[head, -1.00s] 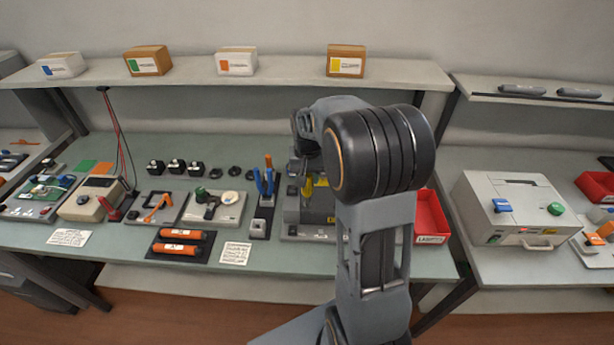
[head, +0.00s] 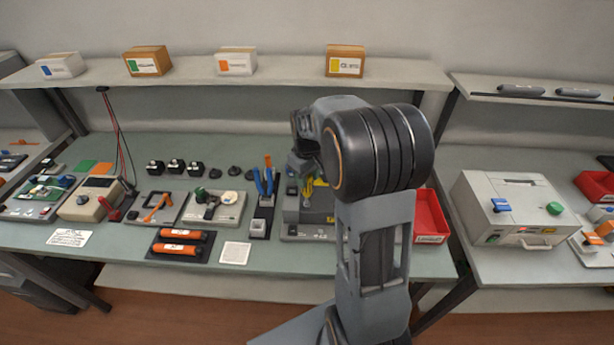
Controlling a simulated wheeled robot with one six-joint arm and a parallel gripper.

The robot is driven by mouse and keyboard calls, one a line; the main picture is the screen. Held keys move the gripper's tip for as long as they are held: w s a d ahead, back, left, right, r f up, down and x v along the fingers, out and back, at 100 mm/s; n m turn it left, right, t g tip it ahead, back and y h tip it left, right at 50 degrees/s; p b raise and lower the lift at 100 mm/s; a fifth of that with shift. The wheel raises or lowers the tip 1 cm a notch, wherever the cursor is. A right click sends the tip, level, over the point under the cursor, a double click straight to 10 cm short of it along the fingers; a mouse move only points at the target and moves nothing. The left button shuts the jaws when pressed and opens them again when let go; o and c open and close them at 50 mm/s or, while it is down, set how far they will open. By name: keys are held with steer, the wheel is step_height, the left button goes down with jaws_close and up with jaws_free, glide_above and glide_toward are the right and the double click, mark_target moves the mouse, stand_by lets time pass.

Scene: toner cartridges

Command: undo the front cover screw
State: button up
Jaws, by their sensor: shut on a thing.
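A grey fixture (head: 318,222) stands on the bench at the centre right, partly behind my arm, with yellow parts (head: 320,183) on it. My gripper (head: 301,168) is just above the fixture's upper left part, mostly hidden by my own wrist. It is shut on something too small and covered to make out. I cannot pick out the front cover screw in this view.
A tool stand (head: 259,226) with blue-handled pliers (head: 264,182) is close left of the fixture. A red bin (head: 431,218) stands to its right. Orange cartridges (head: 180,248) lie front left. A shelf (head: 200,74) with boxes runs above.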

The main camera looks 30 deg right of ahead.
stand_by(0.3)
steer(key=n, duration=0.7)
steer(key=shift+r, duration=0.15)
steer(key=shift+r+p, duration=0.3)
steer(key=shift+p, duration=0.15)
